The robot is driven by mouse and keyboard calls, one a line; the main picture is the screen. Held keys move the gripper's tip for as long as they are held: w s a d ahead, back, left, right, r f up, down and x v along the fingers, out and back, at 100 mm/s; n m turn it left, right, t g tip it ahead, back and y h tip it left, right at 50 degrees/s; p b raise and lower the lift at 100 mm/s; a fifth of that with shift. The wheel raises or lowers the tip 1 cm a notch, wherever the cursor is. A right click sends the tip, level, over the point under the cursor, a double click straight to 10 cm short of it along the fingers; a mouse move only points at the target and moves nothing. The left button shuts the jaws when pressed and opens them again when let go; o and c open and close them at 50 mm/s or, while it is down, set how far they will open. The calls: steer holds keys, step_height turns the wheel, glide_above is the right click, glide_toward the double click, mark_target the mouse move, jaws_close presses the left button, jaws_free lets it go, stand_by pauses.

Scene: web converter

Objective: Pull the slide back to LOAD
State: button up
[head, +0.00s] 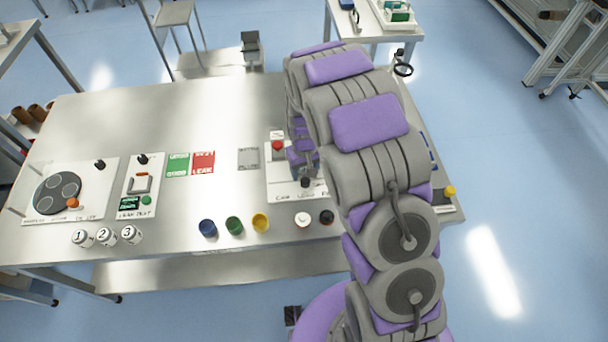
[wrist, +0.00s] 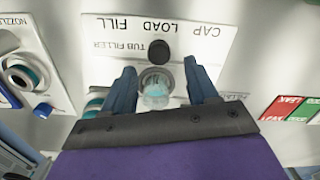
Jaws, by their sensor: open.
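The filler station is a white panel, marked TUB FILLER with CAP, LOAD and FILL, upside down in the wrist view (wrist: 205,48). My gripper (wrist: 160,65) is open above the panel, one blue finger on each side of the tub holder, tips toward the knob. Contact cannot be told. In the head view my arm hides much of the station.
A red button (head: 278,145) stands at the station's left. White and black caps (head: 302,219) lie in front of it, with blue, green and yellow tubs (head: 233,225) further left. The leak test unit (head: 140,187) and numbered jars (head: 106,235) are at left.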

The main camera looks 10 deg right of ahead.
step_height(320, 180, up, 12)
steer(key=p, duration=0.1)
steer(key=shift+r, duration=0.2)
stand_by(0.4)
steer(key=s+d+r+m, duration=0.1)
steer(key=s+d+r, duration=0.2)
steer(key=s+r, duration=0.3)
steer(key=s+d+r+m, duration=0.15)
steer(key=s+r, duration=0.25)
steer(key=s, duration=0.4)
steer(key=s+d+r+g, duration=0.1)
steer(key=s+r, duration=0.1)
steer(key=s, duration=0.8)
steer(key=s+d+r, duration=0.2)
steer(key=s, duration=0.8)
steer(key=shift+s+g, duration=0.3)
steer(key=shift+g, duration=0.1)
